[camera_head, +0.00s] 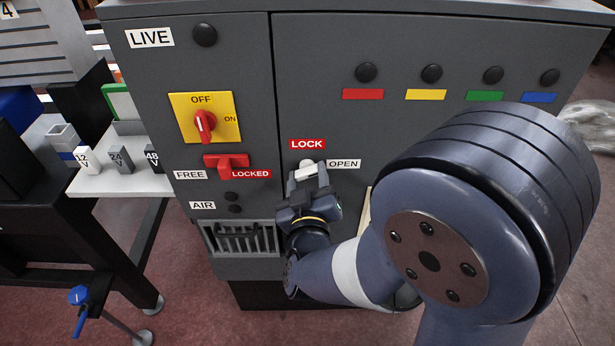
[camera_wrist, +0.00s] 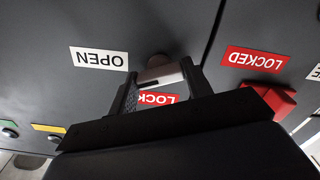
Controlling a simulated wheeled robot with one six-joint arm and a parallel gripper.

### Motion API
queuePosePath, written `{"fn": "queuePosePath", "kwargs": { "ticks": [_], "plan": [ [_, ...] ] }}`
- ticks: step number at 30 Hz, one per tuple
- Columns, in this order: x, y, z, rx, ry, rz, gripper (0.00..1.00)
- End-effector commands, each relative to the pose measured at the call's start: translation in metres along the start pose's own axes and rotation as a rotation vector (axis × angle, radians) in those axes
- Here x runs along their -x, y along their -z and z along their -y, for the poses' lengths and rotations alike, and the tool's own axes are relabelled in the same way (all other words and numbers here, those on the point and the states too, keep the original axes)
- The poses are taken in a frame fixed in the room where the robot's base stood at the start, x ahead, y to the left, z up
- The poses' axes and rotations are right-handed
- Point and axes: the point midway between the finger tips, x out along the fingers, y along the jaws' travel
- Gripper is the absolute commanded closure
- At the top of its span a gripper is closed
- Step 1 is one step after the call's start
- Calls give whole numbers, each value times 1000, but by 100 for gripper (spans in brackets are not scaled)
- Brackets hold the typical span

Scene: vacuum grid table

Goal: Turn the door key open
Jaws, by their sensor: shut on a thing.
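The door key (camera_head: 306,169) is a small pale piece on the grey cabinet door, below the red LOCK label (camera_head: 307,144) and left of the white OPEN label (camera_head: 344,163). My gripper (camera_head: 308,181) reaches up to it from below and is shut on it. In the wrist view, which is upside down, the key (camera_wrist: 160,78) sits between the two fingers of my gripper (camera_wrist: 160,84). The LOCK label is partly hidden there. The fingers cover much of the key, so I cannot tell its exact angle.
The cabinet (camera_head: 330,60) also carries a red rotary switch on a yellow plate (camera_head: 204,118) and a red FREE/LOCKED handle (camera_head: 227,163) left of my gripper. A vent (camera_head: 240,238) is below left. A white shelf with voltage blocks (camera_head: 120,160) stands at left.

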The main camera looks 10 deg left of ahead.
Motion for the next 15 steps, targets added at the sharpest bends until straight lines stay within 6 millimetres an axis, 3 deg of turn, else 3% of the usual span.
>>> {"fn": "queuePosePath", "kwargs": {
  "ticks": [5,15],
  "plan": [
    [0,0,0,0,1,0,76],
    [0,-4,2,-198,-1,-3,76]
  ]
}}
